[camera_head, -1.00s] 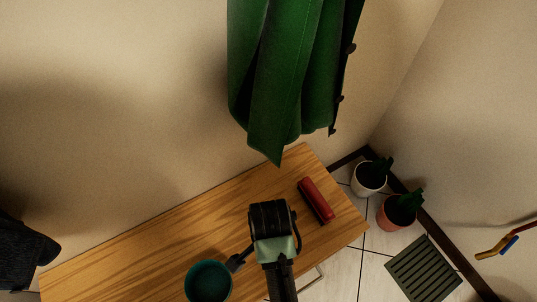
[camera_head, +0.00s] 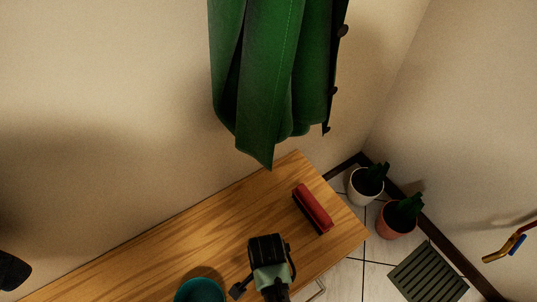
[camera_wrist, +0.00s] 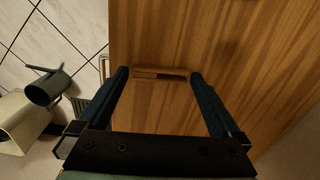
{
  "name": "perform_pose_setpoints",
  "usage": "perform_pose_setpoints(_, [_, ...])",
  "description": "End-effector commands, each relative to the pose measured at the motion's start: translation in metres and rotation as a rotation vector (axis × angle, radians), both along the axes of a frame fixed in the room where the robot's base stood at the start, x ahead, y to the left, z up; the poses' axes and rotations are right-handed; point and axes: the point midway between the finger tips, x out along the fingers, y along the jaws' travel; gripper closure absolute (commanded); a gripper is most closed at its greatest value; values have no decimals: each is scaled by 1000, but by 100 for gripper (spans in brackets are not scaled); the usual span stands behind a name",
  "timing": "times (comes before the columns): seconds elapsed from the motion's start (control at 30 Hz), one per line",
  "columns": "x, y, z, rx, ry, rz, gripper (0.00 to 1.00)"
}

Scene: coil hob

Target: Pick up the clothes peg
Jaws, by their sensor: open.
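A small light-brown wooden piece with a dark gap (camera_wrist: 160,73), which looks like the clothes peg, lies on the wooden top (camera_wrist: 240,45) in the wrist view. It lies crosswise between the tips of my gripper (camera_wrist: 158,77). The jaws are open, with one finger on either side of it; I cannot tell whether they touch it. In the head view my gripper (camera_head: 266,250) is over the wooden top (camera_head: 225,225), its fingertips do not show clearly, and I cannot make out the peg.
A red brush-like object (camera_head: 312,208) lies right of my gripper. A teal bowl (camera_head: 200,290) stands at the lower left. A green coat (camera_head: 270,80) hangs above the top. Two potted plants (camera_head: 366,186) (camera_head: 397,217) and a slatted mat (camera_head: 428,272) are on the floor at right.

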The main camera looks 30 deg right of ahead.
Motion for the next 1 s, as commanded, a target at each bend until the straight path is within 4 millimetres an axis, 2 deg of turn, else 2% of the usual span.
perform_pose_setpoints(0.23, [1,0,-2,-1,-2,0,2])
perform_pose_setpoints(0.57, [0,0,-2,-1,-1,0,61])
perform_pose_setpoints(0.83, [1,0,2,-1,-2,0,62])
perform_pose_setpoints(1.0, [1,0,29,-2,-3,0,62])
